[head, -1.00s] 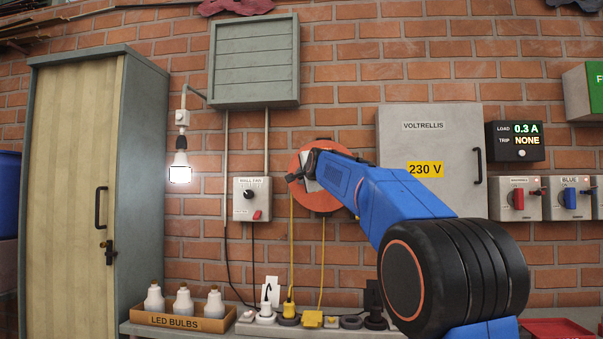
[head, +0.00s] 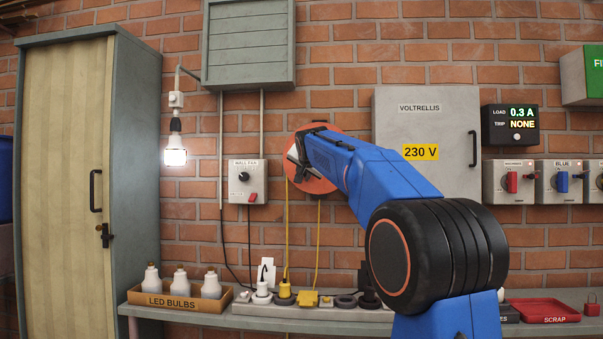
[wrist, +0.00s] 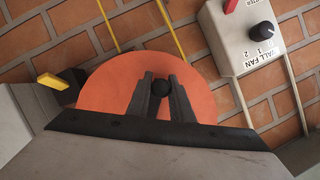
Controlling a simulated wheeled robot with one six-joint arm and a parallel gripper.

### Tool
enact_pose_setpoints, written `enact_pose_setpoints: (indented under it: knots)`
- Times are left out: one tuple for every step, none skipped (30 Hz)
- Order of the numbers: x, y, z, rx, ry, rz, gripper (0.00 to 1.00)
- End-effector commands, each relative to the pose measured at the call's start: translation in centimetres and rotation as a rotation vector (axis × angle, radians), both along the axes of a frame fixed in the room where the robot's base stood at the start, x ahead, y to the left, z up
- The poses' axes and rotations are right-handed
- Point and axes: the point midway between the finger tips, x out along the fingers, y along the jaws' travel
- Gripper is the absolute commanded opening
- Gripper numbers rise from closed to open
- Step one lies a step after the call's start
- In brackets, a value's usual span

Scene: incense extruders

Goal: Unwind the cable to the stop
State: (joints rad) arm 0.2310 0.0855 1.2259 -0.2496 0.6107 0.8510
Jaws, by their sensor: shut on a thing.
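The cable reel (head: 325,185) is an orange disc on the brick wall, partly hidden behind my arm. Two yellow cable runs (head: 287,230) hang from it to the bench. In the wrist view the reel (wrist: 105,90) fills the middle. My gripper (wrist: 161,80) is in front of its face, shut on a round black knob (wrist: 161,88) between the two dark fingers. A yellow lever (wrist: 53,80) on a dark block stands beside the disc, at left in the wrist view. The head view does not show the fingertips clearly.
A wall fan switch box (head: 247,182) hangs close left of the reel; a grey 230 V cabinet (head: 430,115) is at right. Below, a power strip with several plugs (head: 305,298) and a bulb box (head: 180,301) stand on the bench. A lit lamp (head: 173,157) hangs at left.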

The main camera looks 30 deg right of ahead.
Motion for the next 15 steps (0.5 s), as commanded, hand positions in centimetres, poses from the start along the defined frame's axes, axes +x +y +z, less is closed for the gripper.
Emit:
enact_pose_setpoints:
  knots:
    - [-0.01, -0.03, -0.19, -0.012, 0.011, 0.0, 0.0]
    - [-0.04, -0.08, -0.24, -0.021, 0.016, 0.001, 0.0]
    - [-0.07, -0.12, -0.3, -0.029, 0.022, 0.001, 0.0]
    - [-0.09, -0.16, -0.33, -0.034, 0.026, 0.001, 0.0]
    - [-0.11, -0.2, -0.36, -0.039, 0.029, 0.001, 0.0]
    - [-0.14, -0.23, -0.4, -0.045, 0.033, 0.001, 0.0]
    - [-0.15, -0.25, -0.41, -0.048, 0.036, 0.0, 0.0]
    - [-0.16, -0.27, -0.44, -0.051, 0.037, 0.0, 0.0]
    - [-0.17, -0.29, -0.45, -0.054, 0.039, 0.001, 0.0]
    - [-0.18, -0.29, -0.47, -0.055, 0.04, 0.0, 0.0]
    - [-0.19, -0.31, -0.48, -0.055, 0.041, 0.0, 0.0]
    - [-0.19, -0.3, -0.49, -0.056, 0.041, 0.0, 0.0]
    - [-0.19, -0.31, -0.49, -0.057, 0.042, 0.0, 0.0]
    - [-0.18, -0.31, -0.49, -0.057, 0.042, 0.0, 0.0]
    - [-0.19, -0.31, -0.5, -0.056, 0.041, 0.0, 0.0]
